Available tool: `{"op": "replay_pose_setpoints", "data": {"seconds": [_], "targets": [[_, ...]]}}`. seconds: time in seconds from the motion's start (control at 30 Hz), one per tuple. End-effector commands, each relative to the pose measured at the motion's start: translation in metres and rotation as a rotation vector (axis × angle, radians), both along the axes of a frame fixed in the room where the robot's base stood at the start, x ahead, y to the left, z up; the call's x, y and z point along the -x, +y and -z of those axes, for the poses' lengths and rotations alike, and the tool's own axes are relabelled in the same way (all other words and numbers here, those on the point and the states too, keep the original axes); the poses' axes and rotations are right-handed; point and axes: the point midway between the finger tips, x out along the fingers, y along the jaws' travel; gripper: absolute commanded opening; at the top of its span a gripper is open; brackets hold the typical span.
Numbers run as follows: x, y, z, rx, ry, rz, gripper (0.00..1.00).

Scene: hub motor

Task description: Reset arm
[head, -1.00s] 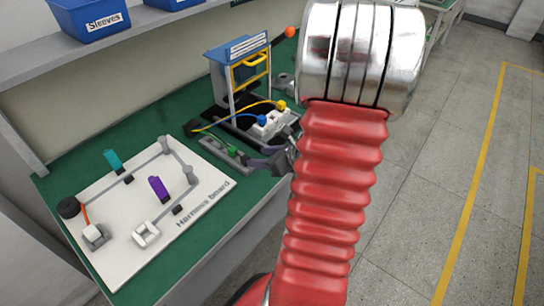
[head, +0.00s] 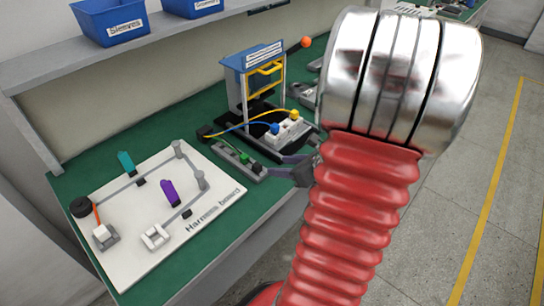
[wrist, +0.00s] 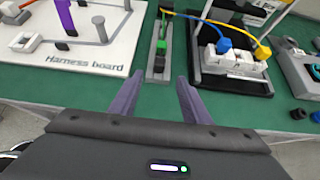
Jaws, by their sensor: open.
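My gripper (wrist: 155,100) is open in the wrist view, its two purple-grey fingers spread with nothing between them. It is above the green bench near its front edge, facing a small grey fixture with a green plug (wrist: 160,55). In the head view my red ribbed arm with its shiny metal joint covers the right middle, and only part of my gripper (head: 292,168) shows, left of the arm. The harness board (head: 130,250) lies flat on the bench to the left. The blue-topped test stand (head: 250,75), with blue and yellow leads, stands behind my gripper.
The green bench (head: 75,170) carries several parts. Purple (head: 169,192) and teal (head: 126,162) clips stand on the harness board. A shelf with blue bins (head: 112,22) is above. The floor to the right, with yellow lines (head: 490,190), is open.

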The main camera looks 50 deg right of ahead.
Motion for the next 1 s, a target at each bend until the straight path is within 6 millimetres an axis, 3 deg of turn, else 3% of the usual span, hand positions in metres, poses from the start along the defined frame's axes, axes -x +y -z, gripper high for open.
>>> {"op": "replay_pose_setpoints", "data": {"seconds": [0.47, 0.7, 1.0], "targets": [[0.002, 0.004, 0.003, 0.057, 0.009, -0.059, 0.43], [0.023, 0.038, 0.018, 0.216, 0.092, -0.345, 0.43], [0.038, 0.104, 0.006, 0.531, 0.173, -0.885, 0.43]]}}
